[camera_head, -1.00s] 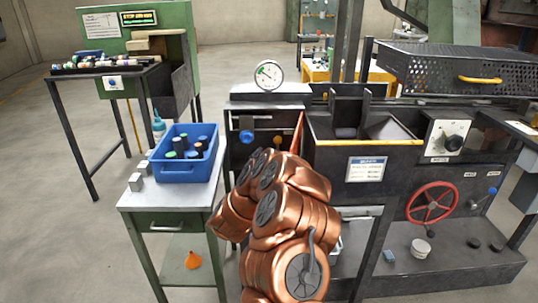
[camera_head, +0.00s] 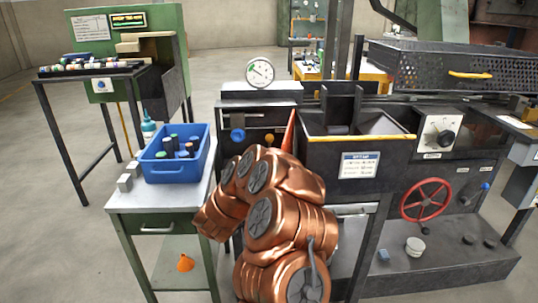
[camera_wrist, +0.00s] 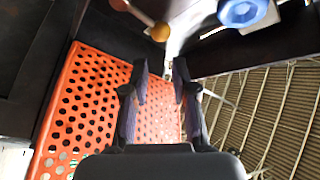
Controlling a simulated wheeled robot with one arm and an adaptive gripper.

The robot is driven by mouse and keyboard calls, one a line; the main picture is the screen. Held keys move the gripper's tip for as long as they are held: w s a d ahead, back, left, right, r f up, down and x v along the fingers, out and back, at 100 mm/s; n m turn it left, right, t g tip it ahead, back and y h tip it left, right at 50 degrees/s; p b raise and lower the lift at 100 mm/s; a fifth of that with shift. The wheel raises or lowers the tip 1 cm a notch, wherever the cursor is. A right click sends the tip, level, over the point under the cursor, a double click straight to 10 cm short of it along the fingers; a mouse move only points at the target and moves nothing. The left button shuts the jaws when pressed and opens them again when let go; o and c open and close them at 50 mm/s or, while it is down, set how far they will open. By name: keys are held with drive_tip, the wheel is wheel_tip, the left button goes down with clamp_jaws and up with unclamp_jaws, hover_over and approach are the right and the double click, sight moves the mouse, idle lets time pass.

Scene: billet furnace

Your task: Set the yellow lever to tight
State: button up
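The yellow lever shows as an orange-yellow ball (camera_wrist: 160,31) on a thin rod at the top of the wrist view. In the head view the yellow knob (camera_head: 269,138) sits on the dark cabinet front, right of a blue knob (camera_head: 237,135). My gripper (camera_wrist: 160,72) is open in the wrist view, with an empty gap between its dark fingers. The ball lies beyond the fingertips, apart from them. In the head view my copper arm hides the gripper. I cannot read any tight marking.
An orange perforated panel (camera_wrist: 95,105) stands left of my fingers, close by. The blue knob (camera_wrist: 240,12) is right of the ball. A blue bin (camera_head: 175,168) stands on the left side table. A red handwheel (camera_head: 425,200) is at the right. Floor at the left is open.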

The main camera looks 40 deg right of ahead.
drive_tip(key=m+b, duration=0.1)
drive_tip(key=b, duration=0.1)
drive_tip(key=m+b, duration=0.1)
drive_tip(key=m+g+b, duration=0.1)
drive_tip(key=b, duration=0.1)
drive_tip(key=shift+s+d+r+m+y+b, duration=0.1)
drive_tip(key=shift+s+d+m+y+b, duration=0.2)
drive_tip(key=shift+s, duration=0.05)
clamp_jaws()
drive_tip(key=shift+w+d+r+m+y+b, duration=0.3)
drive_tip(key=shift+d+m+b, duration=0.3)
drive_tip(key=shift+d+b, duration=0.9)
drive_tip(key=shift+w+d+r+m+y+b, duration=0.25)
drive_tip(key=shift+w+d+r+m+b, duration=0.25)
drive_tip(key=shift+d+b, duration=1)
drive_tip(key=shift+w+d+r+m+y+b, duration=0.25)
drive_tip(key=shift+d+m+b, duration=0.45)
drive_tip(key=shift+d+b, duration=0.75)
drive_tip(key=shift+d, duration=0.25)
drive_tip(key=shift+w+a+p, duration=0.1)
drive_tip(key=shift+p, duration=0.2)
